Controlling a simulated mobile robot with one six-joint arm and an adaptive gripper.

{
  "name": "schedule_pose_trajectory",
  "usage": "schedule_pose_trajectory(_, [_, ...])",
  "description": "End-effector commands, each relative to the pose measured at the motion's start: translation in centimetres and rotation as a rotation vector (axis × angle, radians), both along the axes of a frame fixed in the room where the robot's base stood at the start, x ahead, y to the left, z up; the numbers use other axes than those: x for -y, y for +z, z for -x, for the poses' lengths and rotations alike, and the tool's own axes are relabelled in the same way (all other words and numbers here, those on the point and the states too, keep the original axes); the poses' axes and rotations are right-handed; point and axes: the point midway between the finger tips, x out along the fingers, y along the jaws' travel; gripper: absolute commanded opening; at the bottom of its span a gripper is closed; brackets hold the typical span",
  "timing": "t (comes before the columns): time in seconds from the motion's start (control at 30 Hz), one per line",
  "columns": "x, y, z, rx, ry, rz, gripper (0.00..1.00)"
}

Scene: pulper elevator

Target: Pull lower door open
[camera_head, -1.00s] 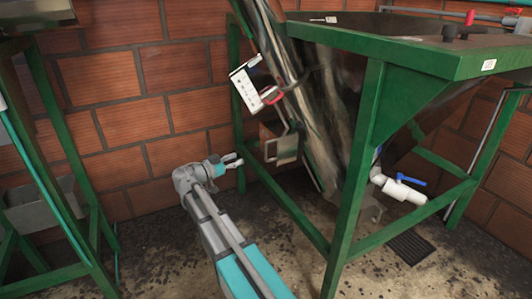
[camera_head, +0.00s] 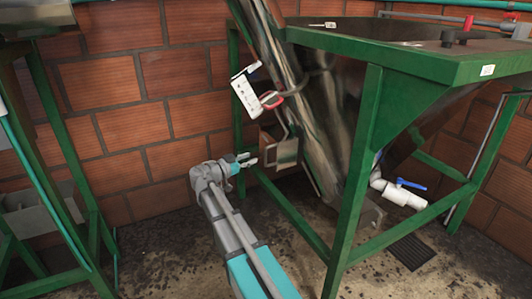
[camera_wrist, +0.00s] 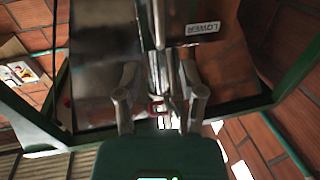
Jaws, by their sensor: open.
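The lower door seems to be the small metal plate (camera_head: 288,152) low on the slanted elevator tube, with a thin bracket at its upper edge. In the wrist view a dark metal panel (camera_wrist: 205,12) with a "LOWER" label (camera_wrist: 202,28) lies ahead, just beyond my fingertips. My gripper (camera_head: 250,160) is left of the plate with a small gap. In the wrist view my gripper (camera_wrist: 160,68) is open, with a narrow metal bar between the fingers. I cannot tell whether they touch it.
The metal tube (camera_head: 315,120) slants down inside a green frame (camera_head: 356,175). A white panel (camera_head: 245,97) with a red handle (camera_head: 272,100) hangs above my gripper. A white pipe with a blue valve (camera_head: 405,190) is at right. Brick walls stand behind.

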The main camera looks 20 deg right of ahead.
Motion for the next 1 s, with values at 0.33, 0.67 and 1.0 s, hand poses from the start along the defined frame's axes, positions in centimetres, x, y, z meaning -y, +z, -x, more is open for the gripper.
schedule_pose_trajectory(0.33, [5.0,0.0,-1.2,0.000,-0.001,0.000,0.51])
schedule_pose_trajectory(0.67, [7.6,0.0,-1.8,0.000,0.000,0.000,0.51])
schedule_pose_trajectory(1.0, [7.9,0.0,-1.8,0.000,-0.001,0.000,0.51])
